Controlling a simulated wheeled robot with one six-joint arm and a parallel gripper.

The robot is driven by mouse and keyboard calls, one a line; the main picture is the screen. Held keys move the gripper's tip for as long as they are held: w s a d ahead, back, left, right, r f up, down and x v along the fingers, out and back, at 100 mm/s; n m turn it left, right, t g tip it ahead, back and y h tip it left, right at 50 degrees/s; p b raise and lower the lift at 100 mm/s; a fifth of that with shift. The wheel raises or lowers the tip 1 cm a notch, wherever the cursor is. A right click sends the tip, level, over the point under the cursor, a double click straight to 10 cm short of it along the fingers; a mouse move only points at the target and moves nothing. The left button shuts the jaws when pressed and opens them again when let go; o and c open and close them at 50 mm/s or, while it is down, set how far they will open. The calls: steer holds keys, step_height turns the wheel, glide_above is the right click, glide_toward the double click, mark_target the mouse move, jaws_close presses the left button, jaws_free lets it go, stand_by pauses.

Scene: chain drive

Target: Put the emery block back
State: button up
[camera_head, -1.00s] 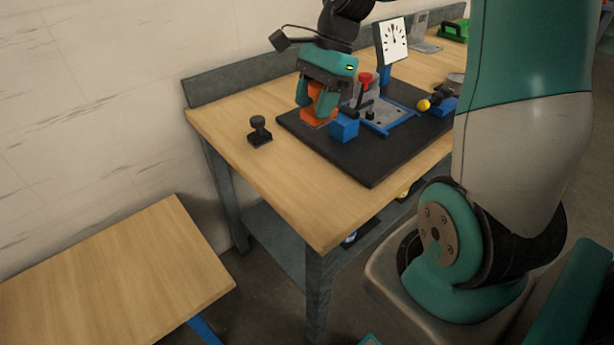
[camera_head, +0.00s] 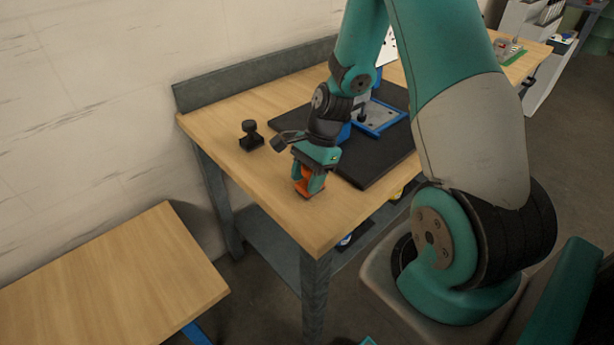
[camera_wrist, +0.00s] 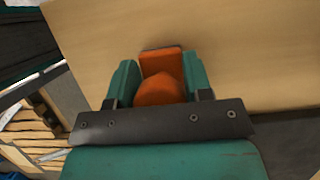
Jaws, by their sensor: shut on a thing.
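The emery block looks to be the orange block (camera_head: 308,189) with a rounded grip. My gripper (camera_head: 309,183) is shut on it, low over the front part of the wooden bench, left of the black mat. In the wrist view the orange block (camera_wrist: 161,82) sits between the two teal fingers of my gripper (camera_wrist: 160,85), its flat base reaching past the fingertips. Bare wood lies beyond it. I cannot tell whether its base touches the bench top.
The workbench (camera_head: 240,185) holds a black stamp-like tool (camera_head: 251,135) at the left and a black mat (camera_head: 370,165) with a blue-framed grey plate (camera_head: 380,117). My arm hides part of the mat. A lower wooden table (camera_head: 110,280) stands at the left front. Bare wood surrounds my gripper.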

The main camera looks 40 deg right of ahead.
steer(key=shift+f, duration=0.15)
steer(key=o, duration=1.1)
steer(key=shift+o, duration=0.2)
steer(key=shift+d+r, duration=0.1)
steer(key=shift+r, duration=0.25)
steer(key=v, duration=1.1)
step_height(320, 180, up, 4)
steer(key=n, duration=0.5)
glide_above(302, 189)
steer(key=s+a+r+n, duration=0.2)
steer(key=s+a+n, duration=0.1)
steer(key=a+n, duration=0.15)
steer(key=s+a+r+n, duration=0.2)
steer(key=a+r+n, duration=0.15)
steer(key=a, duration=0.25)
steer(key=s+a+r+n, duration=0.2)
steer(key=s+a+n, duration=0.5)
steer(key=s+n, duration=0.3)
steer(key=shift+s+a+n+b, duration=0.3)
steer(key=shift+s+n+b, duration=0.1)
steer(key=shift+n, duration=0.5)
